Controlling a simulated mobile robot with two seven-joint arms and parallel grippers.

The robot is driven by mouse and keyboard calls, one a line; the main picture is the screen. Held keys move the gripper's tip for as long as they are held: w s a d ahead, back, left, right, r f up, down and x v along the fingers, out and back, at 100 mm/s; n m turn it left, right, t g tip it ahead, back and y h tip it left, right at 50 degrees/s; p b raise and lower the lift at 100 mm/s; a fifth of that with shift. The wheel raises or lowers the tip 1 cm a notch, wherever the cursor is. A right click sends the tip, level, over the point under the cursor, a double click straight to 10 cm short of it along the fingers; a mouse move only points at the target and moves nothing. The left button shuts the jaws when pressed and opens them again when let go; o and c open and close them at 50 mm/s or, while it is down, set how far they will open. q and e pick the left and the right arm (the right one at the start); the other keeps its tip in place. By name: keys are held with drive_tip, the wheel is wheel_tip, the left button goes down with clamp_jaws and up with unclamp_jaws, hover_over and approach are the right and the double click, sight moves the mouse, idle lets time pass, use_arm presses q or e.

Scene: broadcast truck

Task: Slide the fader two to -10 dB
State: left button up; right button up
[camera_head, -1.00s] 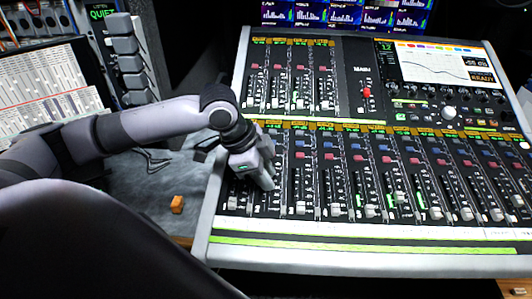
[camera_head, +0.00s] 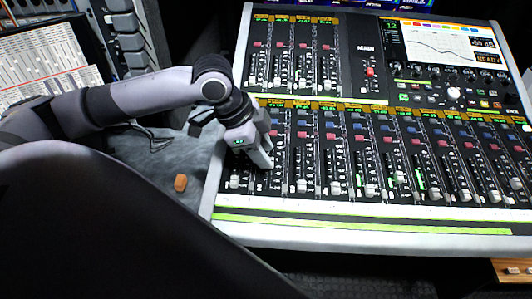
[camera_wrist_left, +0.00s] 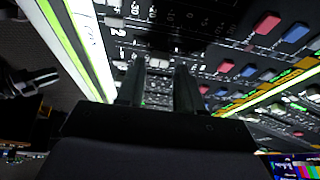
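The mixing console (camera_head: 345,208) fills the right half of the head view, with a lower row of numbered fader strips. My left gripper (camera_head: 264,160) is low over the second strip from the left and hides much of it, including the fader two cap. The first strip's white cap (camera_head: 234,182) sits low in its slot to the gripper's left. In the left wrist view my two fingers (camera_wrist_left: 159,88) stand apart, with a pale cap (camera_wrist_left: 158,62) showing in the gap. I cannot tell whether they touch it. My right gripper is not in view.
Neighbouring fader caps, such as the third strip's (camera_head: 302,186), stand close to the right. An upper fader bank (camera_head: 290,60) and a console screen (camera_head: 438,42) lie farther back.

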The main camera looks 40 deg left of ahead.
sight(255, 171)
use_arm(q)
drive_tip(key=v, duration=0.4)
drive_tip(key=shift+s+a+r, duration=0.15)
drive_tip(key=shift+s+r, duration=0.05)
drive_tip(key=shift+r, duration=0.2)
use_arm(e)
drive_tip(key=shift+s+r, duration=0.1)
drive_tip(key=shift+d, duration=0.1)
